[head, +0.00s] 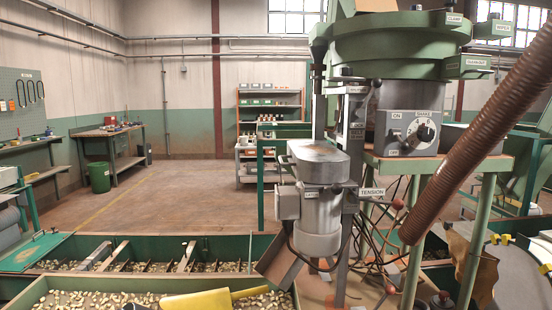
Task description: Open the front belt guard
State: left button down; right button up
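A grey oval metal housing (318,163) with a brownish flat top sits above a grey motor (320,222) at the centre of the head view. It looks like the front belt guard, and it appears closed, with no belt showing. A small white label (312,195) is on its lower front; I cannot read it surely. A lever marked TENSION (372,192) sticks out to its right. Neither of my grippers is in view.
A green hopper bowl (395,45) and an ON/OFF and SHAKE control box (410,133) stand behind the guard. A brown corrugated hose (480,135) crosses the right side. Green troughs of nuts (60,300) and a yellow scoop (198,301) lie in front, left.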

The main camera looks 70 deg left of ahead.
aim_at(316, 162)
jog(key=k+j+u, duration=0.1)
jog(key=u, duration=0.25)
jog(key=k+j+u, duration=0.1)
jog(key=u, duration=0.2)
jog(key=k+u, duration=0.1)
jog(key=u, duration=1.1)
